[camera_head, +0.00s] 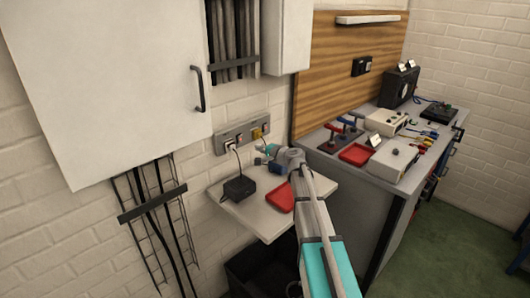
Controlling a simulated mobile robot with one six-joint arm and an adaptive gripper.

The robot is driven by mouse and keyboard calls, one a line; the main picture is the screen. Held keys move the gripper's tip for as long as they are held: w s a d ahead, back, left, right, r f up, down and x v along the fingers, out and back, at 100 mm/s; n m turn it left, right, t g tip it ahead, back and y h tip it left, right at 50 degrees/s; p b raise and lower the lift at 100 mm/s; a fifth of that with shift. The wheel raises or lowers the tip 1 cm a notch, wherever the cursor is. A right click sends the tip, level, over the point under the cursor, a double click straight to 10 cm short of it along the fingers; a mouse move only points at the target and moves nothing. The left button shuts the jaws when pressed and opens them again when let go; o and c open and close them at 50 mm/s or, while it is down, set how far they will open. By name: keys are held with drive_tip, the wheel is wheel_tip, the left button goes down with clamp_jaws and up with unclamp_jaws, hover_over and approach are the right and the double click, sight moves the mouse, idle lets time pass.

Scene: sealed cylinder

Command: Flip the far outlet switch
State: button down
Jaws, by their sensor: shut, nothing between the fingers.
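The grey outlet strip (243,137) is fixed to the white brick wall above a small shelf. My gripper (260,160) is at the end of my arm, just below and in front of the right part of the strip. It is small in the view and looks shut and empty. I cannot tell whether it touches anything.
The small shelf (257,222) holds a black power box (239,188) and a red tray (280,197). A cluttered bench with another red tray (357,154) stands at right. A white cabinet (115,85) hangs at upper left, above wall cables.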

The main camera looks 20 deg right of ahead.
drive_tip(key=b+x, duration=0.1)
drive_tip(key=x, duration=0.7)
drive_tip(key=shift+w, duration=0.1)
drive_tip(key=shift+w+a+f, duration=0.15)
drive_tip(key=shift+w+a, duration=0.05)
drive_tip(key=shift+w, duration=0.05)
drive_tip(key=shift+s, duration=0.15)
drive_tip(key=s+d+f+b, duration=0.2)
drive_tip(key=s+d, duration=0.5)
drive_tip(key=s, duration=0.5)
drive_tip(key=shift+b, duration=0.3)
drive_tip(key=shift+a, duration=0.15)
